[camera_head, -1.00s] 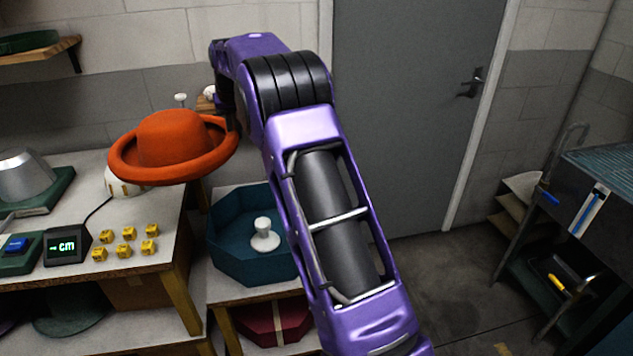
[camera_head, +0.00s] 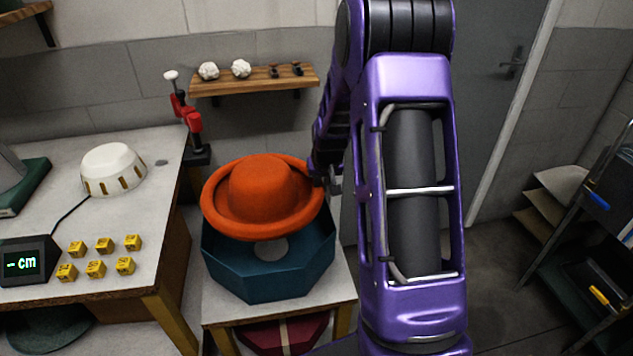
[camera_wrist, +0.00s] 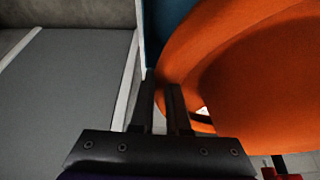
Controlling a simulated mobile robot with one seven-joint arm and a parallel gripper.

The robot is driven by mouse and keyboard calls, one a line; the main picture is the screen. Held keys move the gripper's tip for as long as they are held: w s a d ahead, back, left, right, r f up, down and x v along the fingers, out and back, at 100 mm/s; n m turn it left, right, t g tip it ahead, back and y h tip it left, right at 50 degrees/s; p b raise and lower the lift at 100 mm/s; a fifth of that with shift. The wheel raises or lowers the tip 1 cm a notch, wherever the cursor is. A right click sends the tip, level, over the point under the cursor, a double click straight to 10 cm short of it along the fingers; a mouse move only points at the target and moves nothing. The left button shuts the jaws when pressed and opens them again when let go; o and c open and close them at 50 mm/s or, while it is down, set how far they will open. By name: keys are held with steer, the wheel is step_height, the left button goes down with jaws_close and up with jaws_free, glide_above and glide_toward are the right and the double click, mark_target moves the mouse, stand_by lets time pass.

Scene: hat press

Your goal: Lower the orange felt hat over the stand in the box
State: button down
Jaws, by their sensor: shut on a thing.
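The orange felt hat (camera_head: 262,190) is crown up with an upturned brim, above the blue octagonal box (camera_head: 270,285) in the head view. My gripper (camera_head: 325,182) is shut on the right side of its brim. The hat hides most of the box opening, and a pale patch (camera_head: 271,249) shows below the brim inside the box. The stand itself is largely hidden. In the wrist view the fingers (camera_wrist: 168,95) pinch the brim of the hat (camera_wrist: 255,70), with a strip of the blue box (camera_wrist: 165,25) behind.
The workbench at left holds a white block (camera_head: 113,170), yellow cubes (camera_head: 104,246) and a cm display (camera_head: 28,262). A red clamp (camera_head: 188,118) stands behind, near a wooden wall shelf (camera_head: 255,80). The box rests on a small pale table (camera_head: 215,302).

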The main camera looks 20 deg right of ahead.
steer(key=shift+s+f+b, duration=0.1)
steer(key=shift+f+b, duration=2.45)
steer(key=shift+f, duration=6.3)
steer(key=c, duration=0.8)
jaws_free()
steer(key=shift+s, duration=0.1)
